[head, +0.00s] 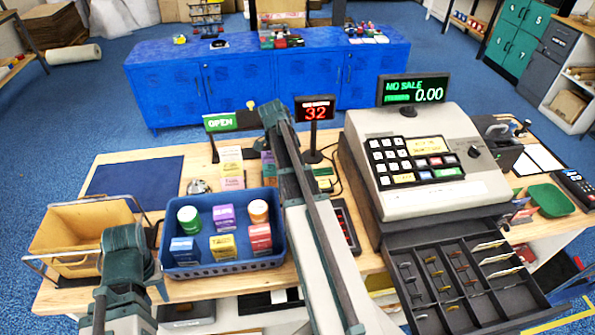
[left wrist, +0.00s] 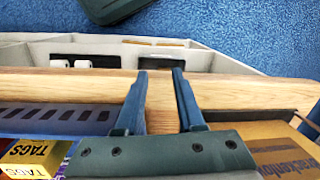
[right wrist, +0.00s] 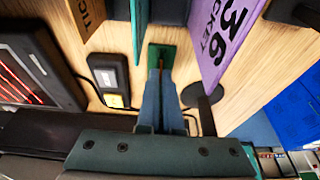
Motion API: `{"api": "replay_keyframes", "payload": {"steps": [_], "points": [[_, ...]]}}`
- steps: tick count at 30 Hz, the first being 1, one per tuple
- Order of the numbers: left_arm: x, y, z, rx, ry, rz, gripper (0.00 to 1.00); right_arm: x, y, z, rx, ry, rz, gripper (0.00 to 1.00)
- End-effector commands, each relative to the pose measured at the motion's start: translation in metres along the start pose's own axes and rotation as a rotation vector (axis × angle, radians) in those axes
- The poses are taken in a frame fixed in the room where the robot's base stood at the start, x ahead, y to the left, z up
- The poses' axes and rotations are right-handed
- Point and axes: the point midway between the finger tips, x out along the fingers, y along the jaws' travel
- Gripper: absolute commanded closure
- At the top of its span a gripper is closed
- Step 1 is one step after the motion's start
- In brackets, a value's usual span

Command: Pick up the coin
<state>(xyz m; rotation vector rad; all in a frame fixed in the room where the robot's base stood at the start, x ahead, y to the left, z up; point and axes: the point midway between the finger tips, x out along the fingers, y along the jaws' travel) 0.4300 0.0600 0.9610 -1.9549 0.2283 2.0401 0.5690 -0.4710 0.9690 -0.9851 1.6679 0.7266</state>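Small coin-like pieces (head: 435,272) stand in the compartments of the open till drawer (head: 535,300), too small to tell apart. My left gripper (head: 157,282) is between the tan bin and the blue basket near the counter's front edge. The left wrist view shows its fingers (left wrist: 160,78) apart with bare wood between them. My right gripper's fingers (right wrist: 162,85) lie close together in the right wrist view, over the counter among the ticket cards. In the head view my right arm hides that hand's fingers.
The cash register (head: 430,150) stands at the right of the wooden counter (head: 90,290). The blue basket (head: 225,268) holds several small boxes and jars. The tan bin (head: 85,235) is at the left. A red number display (head: 315,112) stands behind my right arm. A dark blue mat (head: 135,177) lies bare.

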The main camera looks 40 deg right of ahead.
Motion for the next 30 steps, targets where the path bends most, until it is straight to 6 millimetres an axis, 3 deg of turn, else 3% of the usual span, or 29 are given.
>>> {"api": "replay_keyframes", "payload": {"steps": [16,28,30], "points": [[-0.007,-0.001,0.0,0.0,0.0,0.0,0.62,-0.007,0.0,-0.002,0.0,0.0,0.0,1.0],[-0.042,-0.004,0.003,0.001,0.0,0.0,0.62,-0.04,0.0,-0.012,0.0,0.0,0.0,1.0],[-0.037,-0.004,0.002,0.001,0.0,0.0,0.62,-0.036,0.02,-0.01,-0.001,0.0,0.0,1.0]]}}
